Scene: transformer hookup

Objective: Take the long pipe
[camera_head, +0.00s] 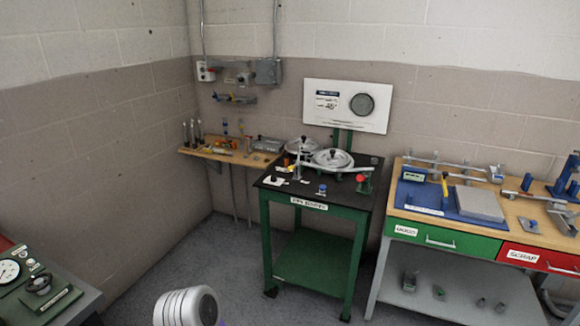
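I cannot tell for sure which thing is the long pipe. A long thin grey bar (440,164) lies along the back of the wooden bench on the right, with small fittings on it. Thin vertical grey conduits also run up the wall in the corner. Neither of my grippers is in view. A white rounded part at the bottom, left of centre, looks like a part of my own arm.
A green cart (312,213) with a black top carries round silver devices. The wooden bench (490,205) has GOOD and SCRAP drawers and a blue mat. A wooden wall shelf (215,154) holds tools. A gauge table (60,300) stands lower left. Open floor lies before the cart.

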